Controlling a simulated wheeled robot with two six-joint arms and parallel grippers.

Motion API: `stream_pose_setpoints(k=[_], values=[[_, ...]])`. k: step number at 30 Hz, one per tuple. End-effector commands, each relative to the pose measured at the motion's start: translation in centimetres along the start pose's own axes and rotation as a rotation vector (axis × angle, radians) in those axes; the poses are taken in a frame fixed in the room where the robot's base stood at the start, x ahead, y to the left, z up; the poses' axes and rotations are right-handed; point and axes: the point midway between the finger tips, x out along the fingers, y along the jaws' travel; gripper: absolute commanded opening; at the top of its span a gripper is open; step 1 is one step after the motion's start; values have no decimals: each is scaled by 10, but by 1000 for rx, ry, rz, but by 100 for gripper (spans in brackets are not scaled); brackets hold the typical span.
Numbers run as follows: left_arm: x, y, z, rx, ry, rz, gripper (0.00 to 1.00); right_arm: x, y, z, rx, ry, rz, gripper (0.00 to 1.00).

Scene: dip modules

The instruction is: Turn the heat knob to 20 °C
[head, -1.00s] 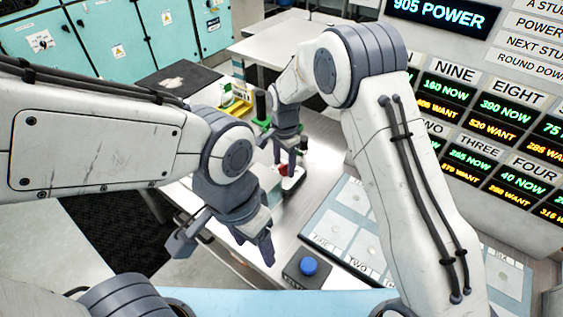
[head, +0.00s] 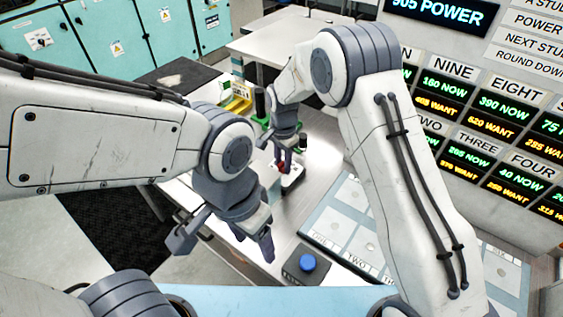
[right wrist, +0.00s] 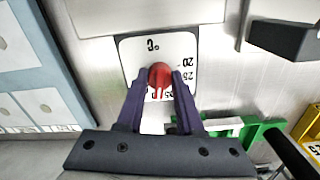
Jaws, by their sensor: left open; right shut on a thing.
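The red heat knob (right wrist: 160,76) sits on a white dial plate (right wrist: 131,57) marked °C, with 20 and 25 along the right side in the right wrist view. A white line on the knob points toward the bottom of that picture, between the fingers. My right gripper (right wrist: 160,84) is shut on the knob, one finger on each side; the lower part of the scale is partly hidden. In the head view the knob (head: 283,167) shows small at the tips of my right gripper (head: 286,160). My left gripper (head: 225,243) is open and empty, nearer and lower.
A dark box with a blue button (head: 307,263) stands at the front of the bench. A pale panel with numbered squares (head: 345,225) lies to the right. Green and yellow items (head: 238,98) stand behind the dial. A wall of number displays (head: 480,130) is at right.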

Motion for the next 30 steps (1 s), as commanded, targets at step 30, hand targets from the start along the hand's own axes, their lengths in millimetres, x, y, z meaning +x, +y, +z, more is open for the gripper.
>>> stream_pose_setpoints(k=[30], values=[[8,-1,0,0,0,0,66,-2,-2,-1,-897,6,-10,0]])
